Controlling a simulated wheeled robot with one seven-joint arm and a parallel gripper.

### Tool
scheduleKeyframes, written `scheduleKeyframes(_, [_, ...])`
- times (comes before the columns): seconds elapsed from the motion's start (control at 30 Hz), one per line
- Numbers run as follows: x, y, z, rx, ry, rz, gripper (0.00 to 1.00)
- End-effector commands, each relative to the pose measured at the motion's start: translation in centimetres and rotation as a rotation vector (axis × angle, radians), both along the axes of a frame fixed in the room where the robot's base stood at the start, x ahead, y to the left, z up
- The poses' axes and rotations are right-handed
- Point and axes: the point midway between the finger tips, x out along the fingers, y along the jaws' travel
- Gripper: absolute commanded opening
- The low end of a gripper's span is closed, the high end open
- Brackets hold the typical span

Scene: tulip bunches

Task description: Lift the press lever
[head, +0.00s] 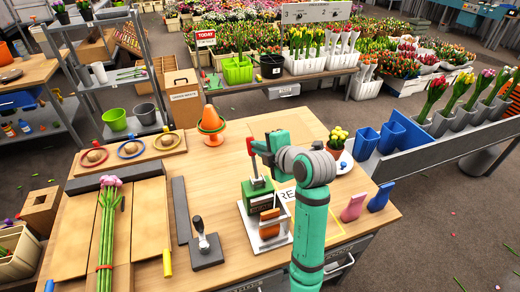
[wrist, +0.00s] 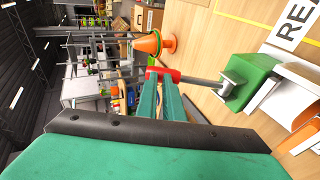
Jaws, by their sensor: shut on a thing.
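The press (head: 258,196) is a green block on a metal base, standing near the middle of the wooden table. Its lever is a grey rod with a red grip (head: 249,145), pointing up from the block in the head view. In the wrist view the red grip (wrist: 163,74) lies at my fingertips, and the rod (wrist: 203,83) runs right to the green block (wrist: 252,84). My gripper (wrist: 160,82) is shut on the red grip. In the head view my gripper (head: 259,147) is beside the grip, partly hidden by my teal arm.
Pink tulips (head: 108,225) lie on a wooden board at left. A stamp-like tool (head: 203,240) stands on a dark plate left of the press. An orange cone (head: 211,122) and a pot of yellow flowers (head: 337,140) stand at the back. Pink and blue boot-shaped pieces (head: 354,206) are at right.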

Motion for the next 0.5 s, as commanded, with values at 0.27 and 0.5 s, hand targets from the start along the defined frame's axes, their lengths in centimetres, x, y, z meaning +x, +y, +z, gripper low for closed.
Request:
scheduleKeyframes(0.27, [0.1,0.4,-0.3,-0.001,0.007,0.004,0.00])
scheduleKeyframes(0.5, [-2.0,-1.0,2.0,0.000,-0.005,0.009,0.00])
